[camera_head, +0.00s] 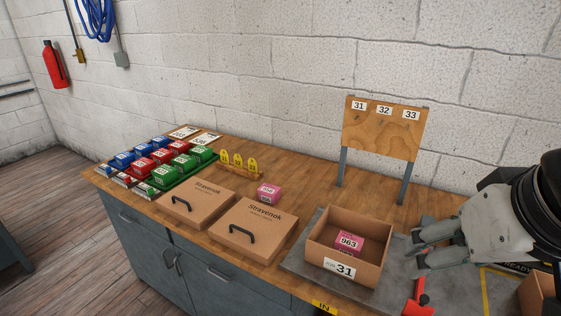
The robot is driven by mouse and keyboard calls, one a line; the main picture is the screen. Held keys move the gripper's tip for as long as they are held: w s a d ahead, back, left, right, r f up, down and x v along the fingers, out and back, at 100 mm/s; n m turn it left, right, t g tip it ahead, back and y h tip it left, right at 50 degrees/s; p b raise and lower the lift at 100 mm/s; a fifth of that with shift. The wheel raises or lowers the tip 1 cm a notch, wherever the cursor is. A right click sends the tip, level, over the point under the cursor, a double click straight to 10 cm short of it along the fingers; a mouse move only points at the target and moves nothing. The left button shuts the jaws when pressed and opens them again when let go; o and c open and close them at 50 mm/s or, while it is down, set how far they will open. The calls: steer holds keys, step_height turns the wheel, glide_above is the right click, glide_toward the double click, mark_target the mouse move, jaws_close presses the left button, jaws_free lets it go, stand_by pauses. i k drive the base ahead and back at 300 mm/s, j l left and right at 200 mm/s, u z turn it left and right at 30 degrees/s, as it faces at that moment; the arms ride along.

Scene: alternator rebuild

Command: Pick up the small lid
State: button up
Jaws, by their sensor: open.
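Two flat cardboard lids with black handles lie side by side on the bench, left of the open box. One is the left lid (205,190); the other is the right lid (270,220), nearer the box.
The open cardboard box (378,270), marked 31, holds a pink box (349,242) labelled 963. Another pink box (269,193) stands behind the lids. Blue, red and green boxes (160,172) fill the left end. A wooden sign board (382,138) stands behind. A red-handled tool (419,297) is at the front.

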mark_target(198, 202)
steer(key=i+j+u, duration=0.25)
steer(key=j+u, duration=0.2)
steer(key=i+j+u, duration=0.25)
steer(key=u, duration=0.2)
